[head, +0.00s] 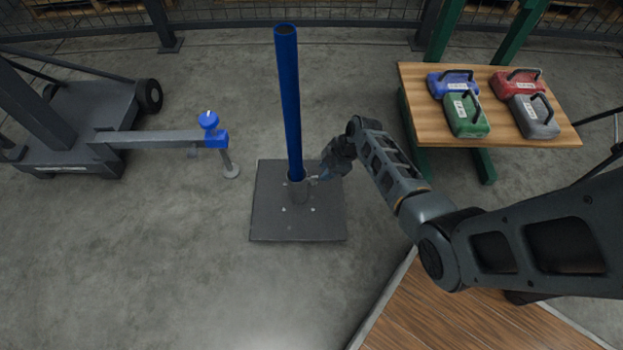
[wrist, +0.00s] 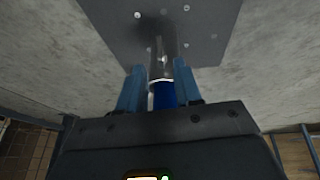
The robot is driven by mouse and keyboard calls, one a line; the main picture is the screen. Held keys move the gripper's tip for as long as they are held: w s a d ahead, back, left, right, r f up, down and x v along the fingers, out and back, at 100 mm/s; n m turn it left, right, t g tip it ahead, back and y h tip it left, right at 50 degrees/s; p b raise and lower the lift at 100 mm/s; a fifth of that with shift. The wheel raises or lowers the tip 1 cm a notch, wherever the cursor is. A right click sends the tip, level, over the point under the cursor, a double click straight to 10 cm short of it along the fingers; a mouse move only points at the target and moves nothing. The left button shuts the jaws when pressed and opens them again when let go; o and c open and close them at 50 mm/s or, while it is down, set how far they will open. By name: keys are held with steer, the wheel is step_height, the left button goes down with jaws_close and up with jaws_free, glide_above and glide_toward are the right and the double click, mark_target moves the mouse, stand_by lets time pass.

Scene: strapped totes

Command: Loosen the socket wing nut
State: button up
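A blue pole (head: 288,100) stands upright in a short grey socket (head: 298,190) on a dark square base plate (head: 300,224). A small pale piece at the socket's right side looks like the wing nut (head: 313,180), but it is too small to make out clearly. My gripper (head: 320,177) is low beside the socket, on its right. In the wrist view its two blue fingers (wrist: 158,76) stand apart, with the socket (wrist: 160,62) and the pole's lower end (wrist: 163,95) seen between them. I cannot make out the wing nut there or any contact with it.
A wooden table (head: 425,118) at the right holds several coloured cases with handles. A grey wheeled stand (head: 90,110) at the left reaches an arm with a blue knob (head: 208,120) toward the pole. A wooden surface (head: 470,315) lies at the lower right.

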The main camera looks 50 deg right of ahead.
mark_target(313, 181)
steer(key=b+x, duration=0.3)
steer(key=x, duration=0.3)
steer(key=shift+w+f, duration=0.2)
steer(key=shift+f, duration=0.2)
jaws_close()
